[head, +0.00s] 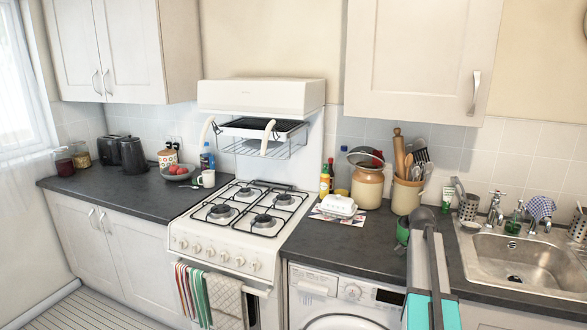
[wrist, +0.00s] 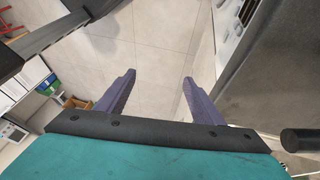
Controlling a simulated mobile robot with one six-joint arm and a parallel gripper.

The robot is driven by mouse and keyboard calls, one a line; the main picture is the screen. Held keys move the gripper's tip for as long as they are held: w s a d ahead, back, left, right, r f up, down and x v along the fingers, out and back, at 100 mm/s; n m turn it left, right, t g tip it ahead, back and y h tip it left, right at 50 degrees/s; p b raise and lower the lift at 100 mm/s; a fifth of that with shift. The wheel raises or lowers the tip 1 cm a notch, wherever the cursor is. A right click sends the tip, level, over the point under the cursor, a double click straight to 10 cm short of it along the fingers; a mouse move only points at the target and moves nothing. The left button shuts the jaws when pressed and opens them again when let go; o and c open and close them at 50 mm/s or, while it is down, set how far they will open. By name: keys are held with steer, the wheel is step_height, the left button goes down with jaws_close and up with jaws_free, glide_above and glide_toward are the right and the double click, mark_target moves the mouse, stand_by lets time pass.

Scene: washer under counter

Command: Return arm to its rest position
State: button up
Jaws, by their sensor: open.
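My gripper shows in the wrist view (wrist: 158,88), with its two purple fingers apart and nothing between them. The fingers are over a stretch of pale tiled floor (wrist: 160,40). In the head view, part of my arm, grey and teal, rises at the lower right in front of the counter and the washer (head: 345,295). My gripper itself cannot be made out in the head view. The washer is white, stands under the dark counter, and its lower part is cut off by the frame.
A white gas stove (head: 240,225) stands left of the washer. A steel sink (head: 530,262) is at the right.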

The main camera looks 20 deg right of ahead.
steer(key=s+a+f+n+g, duration=0.15)
steer(key=a+f+n, duration=0.25)
steer(key=a+f, duration=0.85)
steer(key=s+a+f+n+g, duration=0.1)
steer(key=s+a+f+n, duration=0.15)
steer(key=a+f, duration=1.05)
steer(key=s+a+f+n+t+y, duration=0.1)
steer(key=s+a+f+n+y, duration=0.1)
steer(key=s+a+f+n, duration=1.6)
steer(key=shift+s+f+n, duration=0.3)
steer(key=shift+s+n, duration=0.25)
steer(key=shift+s, duration=0.35)
steer(key=shift+t, duration=0.25)
steer(key=shift+c, duration=0.4)
